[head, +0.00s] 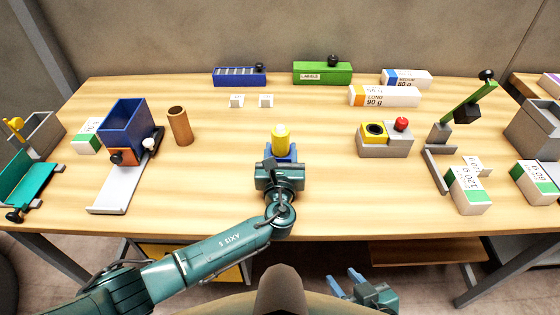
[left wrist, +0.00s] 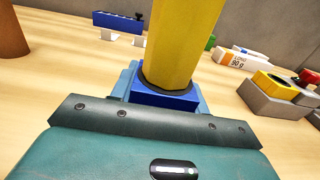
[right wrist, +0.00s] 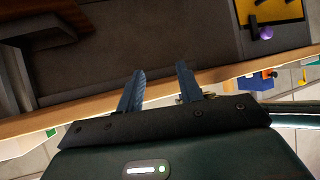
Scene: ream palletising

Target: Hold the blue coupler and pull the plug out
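The blue coupler (head: 283,154) stands on the table in front of me. The yellow plug (head: 280,138) sits upright in its top. In the left wrist view the yellow plug (left wrist: 182,45) rises from the blue coupler (left wrist: 165,98). My left gripper (head: 280,160) is low at the coupler's near side. Its fingers lie against both sides of the coupler, with no clear gap showing. The fingertips are partly hidden. My right gripper (head: 346,281) is below the table's front edge, away from the plug. It is empty, with its fingers (right wrist: 160,88) apart.
A grey box with a yellow-ringed socket (head: 374,131) and red button stands right of the coupler. A brown cylinder (head: 180,127) and blue bin (head: 125,128) stand left. Paper packs (head: 468,190) lie at the right. The table (head: 335,205) is clear around the coupler.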

